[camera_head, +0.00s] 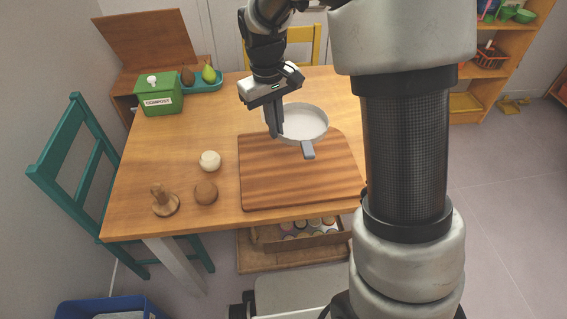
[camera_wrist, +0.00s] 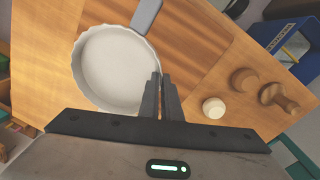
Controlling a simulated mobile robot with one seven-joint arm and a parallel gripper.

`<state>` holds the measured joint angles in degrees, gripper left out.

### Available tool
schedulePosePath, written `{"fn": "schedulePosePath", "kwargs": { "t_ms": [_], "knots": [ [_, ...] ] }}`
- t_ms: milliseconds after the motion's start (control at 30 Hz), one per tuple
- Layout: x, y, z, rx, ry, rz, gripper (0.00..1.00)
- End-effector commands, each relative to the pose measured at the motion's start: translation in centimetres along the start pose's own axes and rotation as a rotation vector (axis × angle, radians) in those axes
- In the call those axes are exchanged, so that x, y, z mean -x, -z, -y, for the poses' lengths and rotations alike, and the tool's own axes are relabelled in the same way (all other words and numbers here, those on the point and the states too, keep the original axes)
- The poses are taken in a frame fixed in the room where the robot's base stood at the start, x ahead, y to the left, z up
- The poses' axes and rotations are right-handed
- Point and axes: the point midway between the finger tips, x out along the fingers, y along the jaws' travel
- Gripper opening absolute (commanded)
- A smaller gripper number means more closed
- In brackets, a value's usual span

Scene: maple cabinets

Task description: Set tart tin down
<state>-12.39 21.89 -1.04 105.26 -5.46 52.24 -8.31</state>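The tart tin (camera_head: 302,122) is a round, pale dish with a fluted rim and a grey handle-like piece on its near side. It is over the back edge of the wooden board (camera_head: 290,180); I cannot tell whether it touches the board. The tin fills the upper left of the wrist view (camera_wrist: 115,68), looking level and empty. My gripper (camera_head: 274,135) points down at the tin's left rim. In the wrist view my gripper's fingers (camera_wrist: 162,75) are close together with the rim between them. The exact contact is partly hidden by the fingers.
A green compost box (camera_head: 160,95) and a teal tray (camera_head: 206,84) with pears stand at the back left. The table's left middle is clear.

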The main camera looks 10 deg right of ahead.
Motion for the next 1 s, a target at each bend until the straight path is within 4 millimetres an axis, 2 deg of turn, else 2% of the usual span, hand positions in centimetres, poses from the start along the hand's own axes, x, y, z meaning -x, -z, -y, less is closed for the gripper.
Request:
{"fn": "schedulePosePath", "kwargs": {
  "t_ms": [233,433,667,833,1000],
  "knots": [
    [-0.7,-0.1,-0.2,0.007,0.0,0.0,0.0],
    [-4.0,-0.1,0.1,0.007,0.0,0.002,0.0],
    [-6.4,-0.1,0.3,0.007,0.0,0.001,0.0],
    [-9.3,-0.1,0.6,0.008,0.0,0.001,0.0],
    [-10.0,0.0,0.6,0.008,0.0,-0.001,0.0]
  ]
}}
